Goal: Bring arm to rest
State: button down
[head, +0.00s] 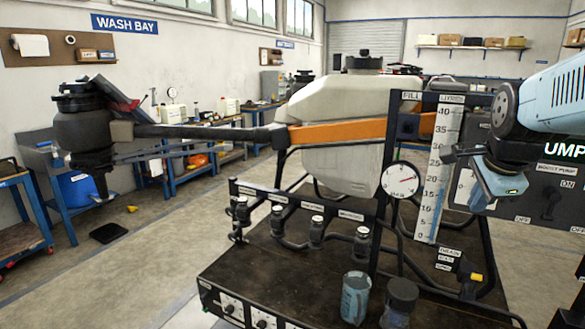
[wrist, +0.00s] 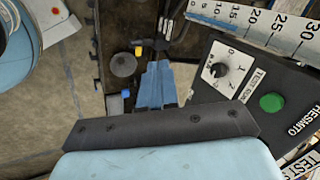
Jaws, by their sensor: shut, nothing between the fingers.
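My arm (head: 555,95) comes in from the right edge in the head view, light blue with dark joints. My gripper (head: 490,190) hangs at its end, in front of the dark control panel (head: 545,190) and just right of the white graduated scale (head: 437,170). In the wrist view my gripper (wrist: 156,75) shows its blue fingers together with nothing between them. The scale (wrist: 262,20) and a panel with a black knob (wrist: 222,68) and a green button (wrist: 271,102) lie to its right there. Part of the panel is hidden behind my arm.
The dark test bench (head: 270,265) carries a round gauge (head: 399,179), several small nozzles, a blue-labelled cup (head: 355,298) and a black-capped container (head: 400,297). The white drone tank (head: 340,125) and its orange arm stand behind. Open floor (head: 150,255) lies to the left.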

jog(key=s+a+n+y, duration=0.1)
jog(key=s+a+n, duration=0.5)
jog(key=a+n, duration=0.6)
jog(key=n, duration=0.6)
jog(key=shift+f+y, duration=0.35)
jog(key=shift+y, duration=0.05)
jog(key=c, duration=1.9)
grip_release()
jog(key=shift+s+a+n, duration=0.25)
jog(key=shift+n, duration=0.25)
jog(key=shift+o, duration=0.9)
jog(key=shift+s+a+f, duration=0.1)
jog(key=o, duration=0.5)
jog(key=shift+o, duration=0.2)
